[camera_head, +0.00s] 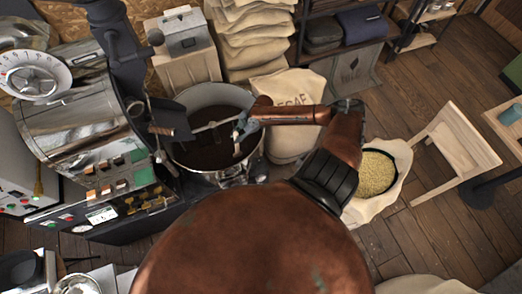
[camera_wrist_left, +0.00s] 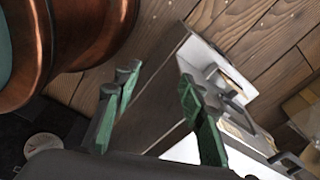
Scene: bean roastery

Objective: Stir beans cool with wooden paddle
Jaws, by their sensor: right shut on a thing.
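A round steel cooling bin (camera_head: 181,156) holds a bed of dark roasted beans (camera_head: 208,151). My right gripper (camera_head: 240,128) reaches over the bin's right side from the right. It is shut on the wooden paddle (camera_head: 237,147), a small tan strip pointing down toward the beans. Most of the paddle is small or hidden, and I cannot tell how deep its end sits. In the left wrist view my left gripper (camera_wrist_left: 158,100) has its green fingers spread apart with nothing between them. I cannot make it out in the head view.
The metal roaster (camera_head: 80,115) stands left of the bin. A printed sack (camera_head: 290,92) stands behind it, and an open sack of pale beans (camera_head: 376,174) stands to the right.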

